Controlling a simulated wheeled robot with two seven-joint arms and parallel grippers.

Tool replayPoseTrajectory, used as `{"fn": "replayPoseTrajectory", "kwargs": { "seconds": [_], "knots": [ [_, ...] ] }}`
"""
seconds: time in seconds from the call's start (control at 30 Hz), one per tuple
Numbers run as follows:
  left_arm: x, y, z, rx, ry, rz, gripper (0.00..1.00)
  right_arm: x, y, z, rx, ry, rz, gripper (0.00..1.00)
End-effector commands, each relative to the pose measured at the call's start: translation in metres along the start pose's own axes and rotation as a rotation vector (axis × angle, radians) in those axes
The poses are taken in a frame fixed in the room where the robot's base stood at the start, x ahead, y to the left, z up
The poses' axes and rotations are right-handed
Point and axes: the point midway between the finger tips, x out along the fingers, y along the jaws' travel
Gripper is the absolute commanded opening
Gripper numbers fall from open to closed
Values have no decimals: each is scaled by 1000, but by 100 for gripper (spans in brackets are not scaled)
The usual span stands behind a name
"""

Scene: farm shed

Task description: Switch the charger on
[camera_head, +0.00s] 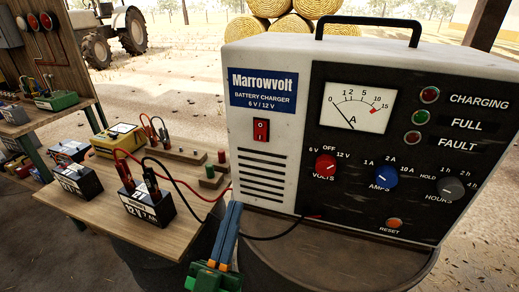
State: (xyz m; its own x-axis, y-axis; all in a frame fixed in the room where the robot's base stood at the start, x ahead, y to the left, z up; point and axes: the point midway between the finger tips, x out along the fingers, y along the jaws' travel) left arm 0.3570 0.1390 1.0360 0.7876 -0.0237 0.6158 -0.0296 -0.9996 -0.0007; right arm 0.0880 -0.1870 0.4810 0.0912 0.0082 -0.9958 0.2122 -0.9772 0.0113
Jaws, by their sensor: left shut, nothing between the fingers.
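The Marrowvolt battery charger (310,70) stands upright on a round dark top, its front facing me. A red rocker switch (261,130) sits on its white panel below the blue label; I cannot tell which way it is rocked. The dark panel carries an ammeter (358,106) with its needle toward the low end, a red volts knob (326,166), a blue amps knob (383,175), a grey hours knob (450,188) and an orange reset button (394,223). My left gripper (236,207) is shut and empty, below the switch near the charger's lower left. My right gripper is out of view.
A wooden bench (165,235) at left holds a 12 V battery (146,204) with red and black clamps and leads running toward the charger. Other batteries and a yellow-topped unit (118,138) stand behind. A tractor (110,30) and straw bales (290,28) are far back.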

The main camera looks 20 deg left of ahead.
Motion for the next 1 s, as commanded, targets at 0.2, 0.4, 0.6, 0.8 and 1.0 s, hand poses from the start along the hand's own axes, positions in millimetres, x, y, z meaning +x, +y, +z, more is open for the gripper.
{"fn": "replayPoseTrajectory", "kwargs": {
  "seconds": [0.2, 0.4, 0.6, 0.8, 1.0],
  "knots": [
    [0, 0, 0, 0, -1, 0, 0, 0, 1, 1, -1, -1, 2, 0],
    [20, 0, -3, 1, 1, 0, 0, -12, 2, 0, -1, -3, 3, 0],
    [65, 0, -4, 0, 1, 0, 0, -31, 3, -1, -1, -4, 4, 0],
    [107, 0, -4, -1, 1, 0, 0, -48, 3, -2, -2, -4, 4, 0],
    [123, 0, 23, 1, -3, 1, 0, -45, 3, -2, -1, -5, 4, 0]
  ]
}}
